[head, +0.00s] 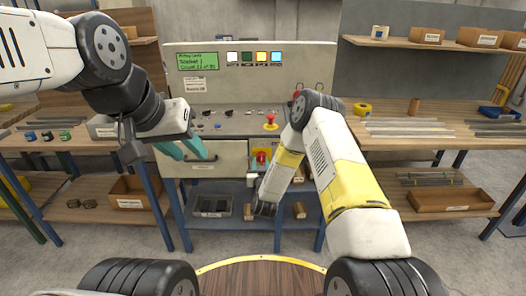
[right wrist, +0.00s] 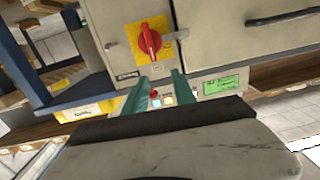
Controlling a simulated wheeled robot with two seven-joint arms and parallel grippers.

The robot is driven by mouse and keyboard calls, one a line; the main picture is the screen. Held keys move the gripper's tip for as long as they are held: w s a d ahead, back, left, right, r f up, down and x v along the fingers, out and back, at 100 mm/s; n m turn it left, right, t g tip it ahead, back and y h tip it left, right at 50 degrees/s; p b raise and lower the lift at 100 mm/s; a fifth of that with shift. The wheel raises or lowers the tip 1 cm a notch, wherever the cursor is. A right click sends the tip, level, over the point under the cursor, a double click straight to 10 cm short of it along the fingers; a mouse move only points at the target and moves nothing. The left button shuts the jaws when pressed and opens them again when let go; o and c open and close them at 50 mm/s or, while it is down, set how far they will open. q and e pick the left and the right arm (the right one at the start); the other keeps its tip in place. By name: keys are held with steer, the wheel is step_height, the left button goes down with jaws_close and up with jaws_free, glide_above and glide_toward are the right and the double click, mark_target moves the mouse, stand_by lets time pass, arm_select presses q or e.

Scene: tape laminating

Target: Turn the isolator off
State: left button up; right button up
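The isolator (head: 261,158) is a red rotary knob on a yellow plate, on the front of the grey workstation right of its drawer. In the right wrist view the isolator knob (right wrist: 149,40) stands nearly upright in the picture, slightly tilted. My right gripper (right wrist: 160,82) has two teal fingers spread apart with nothing held between them; the knob appears beyond the fingertips, apart from them. In the head view the right fingers cannot be made out below the dark wrist. My left gripper (head: 194,157) is open and empty in front of the drawer.
The workstation's drawer (head: 203,160) has a long handle. A red emergency stop button (head: 270,122) sits on the panel above, below lit coloured squares and a green display (head: 198,60). A lower blue shelf (head: 237,190) holds bins. Wooden benches flank both sides.

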mark_target(261, 158)
steer(key=shift+t+h, duration=0.3)
steer(key=shift+h, duration=0.2)
steer(key=w+f, duration=0.1)
steer(key=w, duration=0.1)
steer(key=w+f, duration=0.1)
steer(key=w, duration=0.1)
steer(key=w+f, duration=0.1)
steer(key=w, duration=0.1)
steer(key=shift+w+d+f, duration=0.15)
steer(key=shift+d, duration=0.05)
jaws_close()
stand_by(1.1)
